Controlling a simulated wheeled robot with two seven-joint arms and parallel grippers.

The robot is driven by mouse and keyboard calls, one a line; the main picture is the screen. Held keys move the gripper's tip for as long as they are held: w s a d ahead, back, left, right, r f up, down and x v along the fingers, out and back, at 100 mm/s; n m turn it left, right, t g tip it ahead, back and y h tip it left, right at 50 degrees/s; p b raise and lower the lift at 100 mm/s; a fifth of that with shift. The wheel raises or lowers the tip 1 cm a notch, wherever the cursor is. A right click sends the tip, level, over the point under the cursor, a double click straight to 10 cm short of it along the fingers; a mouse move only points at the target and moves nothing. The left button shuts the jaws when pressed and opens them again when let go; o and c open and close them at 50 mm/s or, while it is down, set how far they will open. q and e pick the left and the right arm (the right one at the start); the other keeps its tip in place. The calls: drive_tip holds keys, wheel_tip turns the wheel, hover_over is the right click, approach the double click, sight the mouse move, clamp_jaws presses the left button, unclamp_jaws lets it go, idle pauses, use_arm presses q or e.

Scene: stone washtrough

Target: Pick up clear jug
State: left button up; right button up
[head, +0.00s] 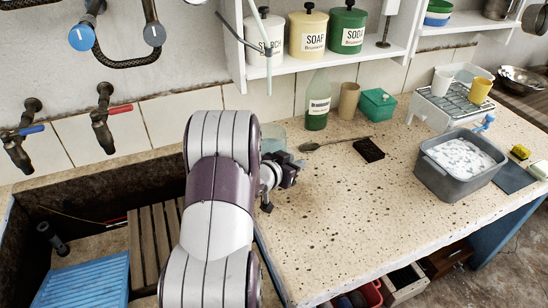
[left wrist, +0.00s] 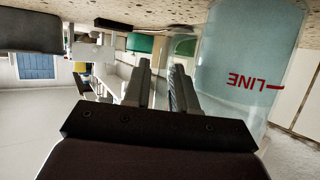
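The clear jug (head: 272,137) is a pale blue see-through vessel on the speckled counter, partly hidden behind my left arm in the head view. In the left wrist view the jug (left wrist: 245,70) is large and close at the right, with red "LINE" lettering that appears upside down. My left gripper (head: 290,172) is just in front of the jug in the head view. In the left wrist view its two fingers (left wrist: 163,80) stand apart with nothing between them, and the jug is beside them. My right gripper is in neither view.
A green bottle (head: 318,103), tan cup (head: 349,100) and green box (head: 378,104) stand behind. A spoon (head: 330,143) and dark block (head: 368,149) lie right of the gripper. A grey tub (head: 459,178) is farther right. The front middle counter is clear.

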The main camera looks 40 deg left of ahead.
use_arm(q)
drive_tip(key=shift+w+a+f, duration=0.1)
drive_tip(key=shift+a+f, duration=0.05)
clamp_jaws()
drive_tip(key=shift+s+a, duration=0.15)
drive_tip(key=shift+s, duration=0.2)
drive_tip(key=shift+w+r, duration=0.2)
drive_tip(key=shift+r, duration=0.1)
idle(0.5)
